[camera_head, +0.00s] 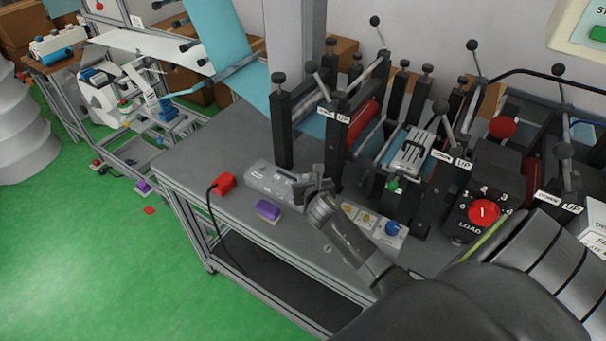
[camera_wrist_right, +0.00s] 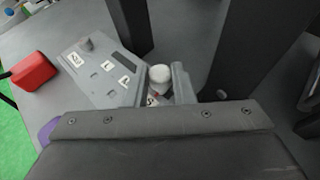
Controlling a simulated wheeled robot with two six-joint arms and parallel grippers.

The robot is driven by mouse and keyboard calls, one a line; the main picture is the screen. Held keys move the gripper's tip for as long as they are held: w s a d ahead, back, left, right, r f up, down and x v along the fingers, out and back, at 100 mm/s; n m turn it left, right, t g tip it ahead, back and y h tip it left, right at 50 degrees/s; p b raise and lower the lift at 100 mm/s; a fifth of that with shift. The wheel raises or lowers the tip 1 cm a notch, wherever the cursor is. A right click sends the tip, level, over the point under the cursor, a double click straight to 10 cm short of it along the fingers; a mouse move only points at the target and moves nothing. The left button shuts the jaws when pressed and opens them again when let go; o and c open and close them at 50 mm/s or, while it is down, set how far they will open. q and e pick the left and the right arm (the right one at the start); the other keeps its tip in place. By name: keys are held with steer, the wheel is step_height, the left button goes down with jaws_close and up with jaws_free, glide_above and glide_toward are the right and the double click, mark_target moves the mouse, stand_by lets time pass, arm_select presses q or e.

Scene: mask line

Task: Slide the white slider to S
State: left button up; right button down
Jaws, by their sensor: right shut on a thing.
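The slider panel (camera_head: 268,180) is a grey box on the grey table in the head view. It also shows in the wrist view (camera_wrist_right: 92,78), with small white letter labels and slots along its top. The white slider (camera_wrist_right: 160,74) has a round white knob at the panel's right end in the wrist view, close to a label that looks like S (camera_wrist_right: 151,100). My right gripper (camera_head: 316,186) is at this end of the panel, its two fingers shut on the white knob, as the wrist view (camera_wrist_right: 161,84) shows. My left gripper is not in view.
A red block (camera_head: 224,183) with a black cable and a purple block (camera_head: 267,210) lie near the table's front edge. A panel with a blue knob (camera_head: 392,229) is right of my gripper. Black posts and rollers stand behind. A red-knobbed dial (camera_head: 484,213) is at the right.

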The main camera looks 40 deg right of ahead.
steer(key=shift+s+d+f, duration=0.15)
steer(key=shift+f, duration=0.05)
steer(key=c, duration=1.5)
jaws_free()
steer(key=o, duration=0.3)
steer(key=shift+s+r, duration=0.1)
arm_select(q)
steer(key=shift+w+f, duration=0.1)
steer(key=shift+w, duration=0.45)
arm_select(e)
steer(key=shift+s+a+r, duration=0.2)
steer(key=shift+s+a, duration=0.1)
steer(key=shift+s, duration=0.05)
arm_select(q)
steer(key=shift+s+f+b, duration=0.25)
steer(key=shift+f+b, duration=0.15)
steer(key=shift+b, duration=0.05)
arm_select(e)
steer(key=v, duration=1.6)
steer(key=shift+s, duration=0.15)
steer(key=shift+r, duration=0.1)
